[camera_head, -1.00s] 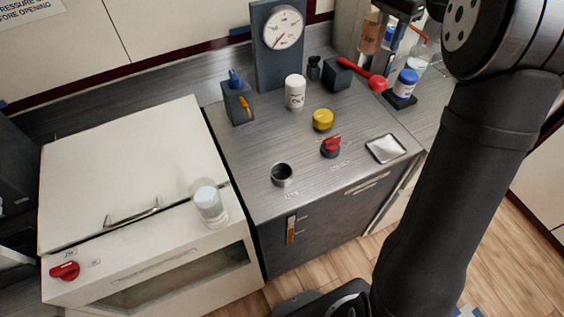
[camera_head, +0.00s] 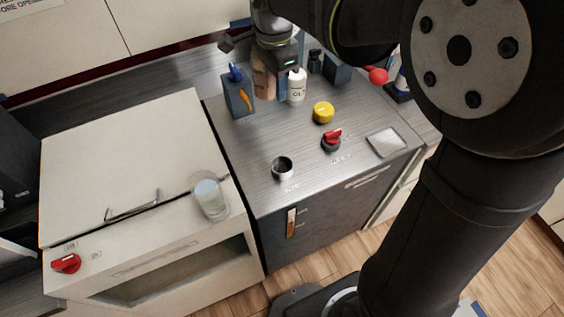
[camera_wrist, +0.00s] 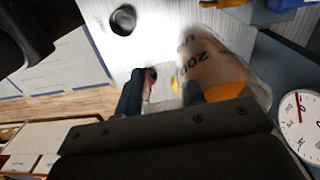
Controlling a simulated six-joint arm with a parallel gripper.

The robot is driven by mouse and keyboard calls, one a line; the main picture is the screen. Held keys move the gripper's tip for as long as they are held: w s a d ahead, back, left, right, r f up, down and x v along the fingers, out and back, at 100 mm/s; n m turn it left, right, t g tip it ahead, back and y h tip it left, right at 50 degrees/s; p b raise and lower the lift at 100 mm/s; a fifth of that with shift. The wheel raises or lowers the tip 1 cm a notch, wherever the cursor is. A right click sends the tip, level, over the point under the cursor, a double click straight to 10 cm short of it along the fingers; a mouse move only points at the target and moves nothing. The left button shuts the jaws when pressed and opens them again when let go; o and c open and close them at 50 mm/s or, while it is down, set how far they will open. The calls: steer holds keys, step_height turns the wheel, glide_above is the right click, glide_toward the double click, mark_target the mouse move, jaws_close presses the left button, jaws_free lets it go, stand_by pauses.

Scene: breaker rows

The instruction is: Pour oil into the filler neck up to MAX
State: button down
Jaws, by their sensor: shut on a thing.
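My gripper (camera_head: 277,66) is shut on the amber oil bottle (camera_head: 263,84), above the back of the metal counter. In the wrist view, the bottle (camera_wrist: 222,58) with its lettered label lies tilted in the picture, beside the gripper fingers (camera_wrist: 162,92). The filler neck (camera_head: 283,167) is an open, dark round hole near the counter's front edge, apart from the bottle. It also shows in the wrist view (camera_wrist: 123,19). A narrow sight window (camera_head: 291,223) with amber in it is on the cabinet front below. Its level marks are too small to read.
A white labelled bottle (camera_head: 297,88) stands close beside the held bottle, and a dark holder (camera_head: 238,98) is on its other side. A yellow cap (camera_head: 323,112), red knob (camera_head: 331,139) and shallow tray (camera_head: 386,142) are on the counter. A glass (camera_head: 209,197) stands left.

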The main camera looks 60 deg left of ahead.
steer(key=s+d+f, duration=0.3)
steer(key=s+d, duration=0.3)
steer(key=s, duration=0.1)
steer(key=s+d+f+m, duration=0.1)
steer(key=s+d+f, duration=0.2)
steer(key=s+d, duration=0.3)
steer(key=shift+s+d+f, duration=0.4)
steer(key=shift+d, duration=0.05)
steer(key=shift+w, duration=0.1)
steer(key=w+g, duration=0.1)
steer(key=g, duration=0.1)
steer(key=w+f+g, duration=0.1)
steer(key=g, duration=0.1)
steer(key=w+f+g, duration=0.1)
steer(key=g, duration=0.1)
steer(key=shift+w+f, duration=0.1)
steer(key=shift+f, duration=0.05)
steer(key=shift+w+f+g, duration=0.1)
steer(key=shift+w+g, duration=0.35)
steer(key=shift+g, duration=0.25)
stand_by(0.8)
steer(key=shift+w+f+g+p, duration=0.15)
steer(key=shift+g+p, duration=0.25)
steer(key=shift+g, duration=0.6)
stand_by(1.2)
